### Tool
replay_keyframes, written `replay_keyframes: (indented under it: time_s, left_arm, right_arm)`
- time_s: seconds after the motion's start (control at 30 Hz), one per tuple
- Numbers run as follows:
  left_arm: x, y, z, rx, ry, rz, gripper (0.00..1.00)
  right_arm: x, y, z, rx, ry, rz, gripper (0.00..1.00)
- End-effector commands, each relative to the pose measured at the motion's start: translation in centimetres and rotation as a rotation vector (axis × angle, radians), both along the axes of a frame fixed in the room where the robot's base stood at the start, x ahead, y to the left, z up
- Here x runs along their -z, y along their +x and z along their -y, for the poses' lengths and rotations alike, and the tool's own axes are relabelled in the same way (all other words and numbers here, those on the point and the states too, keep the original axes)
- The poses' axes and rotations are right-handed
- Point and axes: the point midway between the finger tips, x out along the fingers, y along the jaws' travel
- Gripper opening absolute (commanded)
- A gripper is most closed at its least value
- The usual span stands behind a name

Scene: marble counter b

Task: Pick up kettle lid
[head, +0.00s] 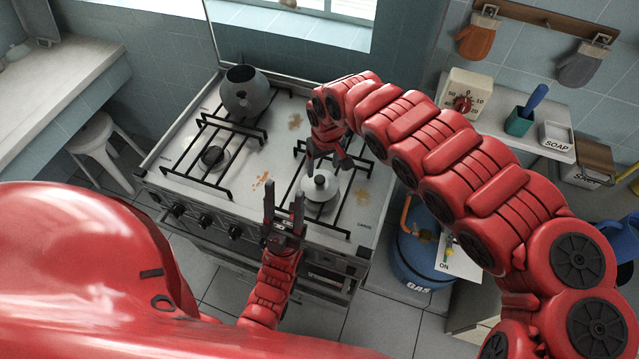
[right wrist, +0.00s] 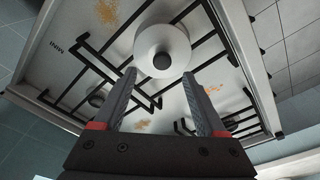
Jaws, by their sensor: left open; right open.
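The kettle lid (head: 319,190) is a pale round disc with a dark knob, lying on the front right burner grate of the stove. In the right wrist view the lid (right wrist: 162,38) shows just beyond my fingertips, its knob lined up between them. My right gripper (head: 327,163) is open and points down above the lid, apparently not touching it; its fingers also show in the right wrist view (right wrist: 158,74). The grey kettle (head: 246,98) stands at the stove's back left, its top open. My left gripper (head: 284,198) is open and empty at the stove's front edge, left of the lid.
Black grates (head: 222,150) and brown stains cover parts of the white stove top. A blue gas cylinder (head: 408,262) stands right of the stove. A shelf at the right holds a timer (head: 466,93), a green cup (head: 519,122) and a soap box (head: 555,136).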

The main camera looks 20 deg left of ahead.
Motion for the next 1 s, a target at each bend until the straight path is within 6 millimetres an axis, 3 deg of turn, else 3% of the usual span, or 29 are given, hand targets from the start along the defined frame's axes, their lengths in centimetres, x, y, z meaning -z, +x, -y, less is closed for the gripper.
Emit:
replay_keyframes:
  time_s: [0.27,0.7,0.97,1.0]
  left_arm:
    - [-0.7,0.0,0.0,0.0,0.0,0.0,0.5]
    - [-2.3,0.0,0.0,0.0,0.0,0.0,0.5]
    - [-2.3,0.0,0.0,0.0,0.0,0.0,0.5]
    - [-2.3,0.0,0.0,0.0,0.0,0.0,0.5]
  right_arm:
    - [1.7,0.0,-0.3,-0.001,0.001,-0.002,0.74]
    - [6.1,0.4,-1.1,0.0,0.001,-0.001,0.74]
    - [6.4,0.6,-1.1,-0.001,-0.001,0.002,0.74]
    - [6.4,0.6,-1.1,-0.001,-0.001,0.002,0.7]
